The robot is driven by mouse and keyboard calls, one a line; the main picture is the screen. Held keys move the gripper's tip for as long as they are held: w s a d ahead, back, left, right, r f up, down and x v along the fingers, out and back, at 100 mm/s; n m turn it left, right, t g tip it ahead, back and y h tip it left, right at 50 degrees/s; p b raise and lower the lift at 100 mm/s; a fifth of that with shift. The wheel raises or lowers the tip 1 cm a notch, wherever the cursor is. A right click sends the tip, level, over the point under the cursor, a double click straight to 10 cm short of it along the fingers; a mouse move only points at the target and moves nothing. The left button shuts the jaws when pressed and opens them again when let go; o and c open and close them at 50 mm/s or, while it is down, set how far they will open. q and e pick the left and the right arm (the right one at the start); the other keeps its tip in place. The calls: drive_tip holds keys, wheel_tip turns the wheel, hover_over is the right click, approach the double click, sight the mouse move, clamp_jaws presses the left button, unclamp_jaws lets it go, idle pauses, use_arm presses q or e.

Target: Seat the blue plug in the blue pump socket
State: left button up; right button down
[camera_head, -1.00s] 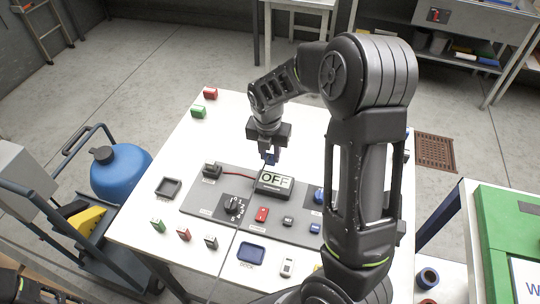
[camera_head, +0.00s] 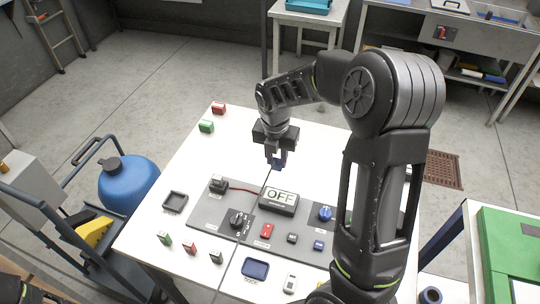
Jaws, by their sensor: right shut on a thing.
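My right gripper (camera_head: 276,161) hangs above the white table behind the grey panel, fingers pointing down. It is shut on a small blue piece, which looks like the blue plug (camera_head: 278,161); the fingers hide part of it. On the panel, a blue round knob (camera_head: 325,213) stands right of the OFF display (camera_head: 279,198), and a small blue button (camera_head: 319,245) lies nearer. I cannot tell which part is the blue pump socket; my right arm hides the panel's right part.
The grey panel also carries a black dial (camera_head: 236,219) and a red switch (camera_head: 267,230). A blue tray (camera_head: 256,268) lies at the table's front. Red (camera_head: 218,108) and green (camera_head: 206,126) blocks sit at the back left.

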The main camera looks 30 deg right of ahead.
drive_tip(key=shift+w+d+r, duration=0.1)
drive_tip(key=shift+w, duration=0.05)
drive_tip(key=w+a+m+g+b, duration=0.1)
drive_tip(key=w+a+m+b, duration=0.1)
drive_tip(key=a+m, duration=1.1)
drive_tip(key=w+a+m+g+y+b, duration=0.1)
drive_tip(key=w+a+m+b, duration=0.1)
drive_tip(key=a+m, duration=1)
drive_tip(key=a, duration=0.3)
drive_tip(key=shift+w+a+f+m, duration=0.2)
drive_tip(key=shift+f+m, duration=0.05)
drive_tip(key=shift+m, duration=0.15)
